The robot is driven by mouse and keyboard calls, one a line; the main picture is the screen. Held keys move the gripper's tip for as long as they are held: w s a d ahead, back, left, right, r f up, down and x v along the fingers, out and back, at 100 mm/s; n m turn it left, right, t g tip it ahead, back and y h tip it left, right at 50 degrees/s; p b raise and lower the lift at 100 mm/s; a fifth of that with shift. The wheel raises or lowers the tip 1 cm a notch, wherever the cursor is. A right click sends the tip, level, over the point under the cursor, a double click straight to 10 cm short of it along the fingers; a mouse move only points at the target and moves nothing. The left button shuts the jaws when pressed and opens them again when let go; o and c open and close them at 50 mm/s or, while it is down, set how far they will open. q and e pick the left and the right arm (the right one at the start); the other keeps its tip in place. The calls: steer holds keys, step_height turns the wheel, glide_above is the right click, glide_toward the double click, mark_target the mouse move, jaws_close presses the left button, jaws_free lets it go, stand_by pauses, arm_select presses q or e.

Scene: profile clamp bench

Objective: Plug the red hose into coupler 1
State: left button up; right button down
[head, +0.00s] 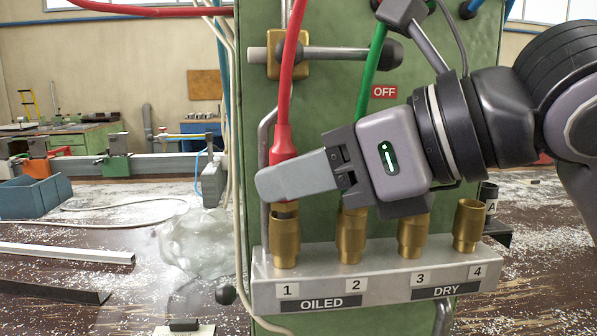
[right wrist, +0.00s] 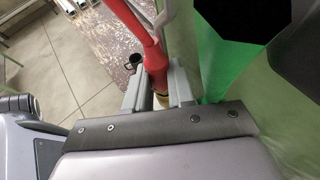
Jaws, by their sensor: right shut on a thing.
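The red hose (head: 290,80) hangs down from above, and its thicker red end sleeve (head: 284,143) passes behind the fingers of my right gripper (head: 277,179). The right gripper is shut on this hose end, just above coupler 1 (head: 285,242). A short dark piece shows between the fingers and the coupler's brass mouth; how far it reaches in, I cannot tell. In the right wrist view the red hose (right wrist: 154,58) runs between the two grey fingers (right wrist: 157,88), with a brass-coloured ring under it. My left gripper is not in view.
Couplers 2 (head: 351,235), 3 (head: 412,236) and 4 (head: 468,226) stand on the same grey block (head: 375,272). A green hose (head: 371,75) drops behind my right gripper, its end hidden. A lever with a dark knob (head: 391,53) sits above.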

steer(key=shift+f+b, duration=0.4)
steer(key=shift+f, duration=0.05)
steer(key=c, duration=0.9)
jaws_free()
steer(key=shift+r, duration=0.1)
steer(key=shift+d, duration=0.1)
steer(key=shift+s+d+r, duration=0.15)
steer(key=shift+d+r, duration=0.1)
steer(key=shift+d, duration=0.25)
steer(key=shift+v, duration=3.9)
steer(key=shift+s+a, duration=0.1)
steer(key=shift+s, duration=0.05)
